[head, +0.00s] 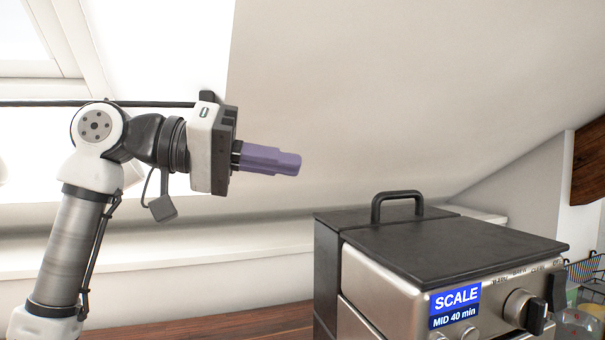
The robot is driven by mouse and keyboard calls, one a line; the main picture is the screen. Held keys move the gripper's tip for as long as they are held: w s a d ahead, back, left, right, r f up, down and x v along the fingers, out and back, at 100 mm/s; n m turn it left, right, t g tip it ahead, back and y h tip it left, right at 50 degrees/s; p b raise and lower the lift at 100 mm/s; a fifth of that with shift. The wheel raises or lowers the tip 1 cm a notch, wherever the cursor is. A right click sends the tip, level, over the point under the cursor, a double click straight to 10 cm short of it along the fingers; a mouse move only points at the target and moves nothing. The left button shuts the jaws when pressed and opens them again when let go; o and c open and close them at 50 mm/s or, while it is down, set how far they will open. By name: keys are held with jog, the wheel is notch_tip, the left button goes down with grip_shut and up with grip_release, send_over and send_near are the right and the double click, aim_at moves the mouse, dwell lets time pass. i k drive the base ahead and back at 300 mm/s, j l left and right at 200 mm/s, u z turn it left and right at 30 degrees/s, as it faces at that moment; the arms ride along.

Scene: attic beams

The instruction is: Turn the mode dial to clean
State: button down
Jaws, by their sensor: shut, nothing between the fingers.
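A steel appliance with a dark top (450,247) stands at the lower right. Its front panel carries a round dial (517,305) with a black grip bar (536,316). Small lettering runs above the dial; one word at its right appears to read CLEAN, but I cannot tell which mark the dial points to. A blue label (455,305) reads SCALE, MID 40 min. My gripper (298,164), with purple fingers, is shut and empty. It is in the air to the upper left of the appliance, apart from the dial, pointing right.
A black handle (397,203) rises from the appliance's top. A black part (556,290) shows at its right edge. A wire basket (585,270) and a clear vessel (578,325) are at the far right. A sloped ceiling lies behind; the wooden surface (240,327) at left is clear.

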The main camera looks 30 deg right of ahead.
aim_at(523, 310)
jog(key=k, duration=1)
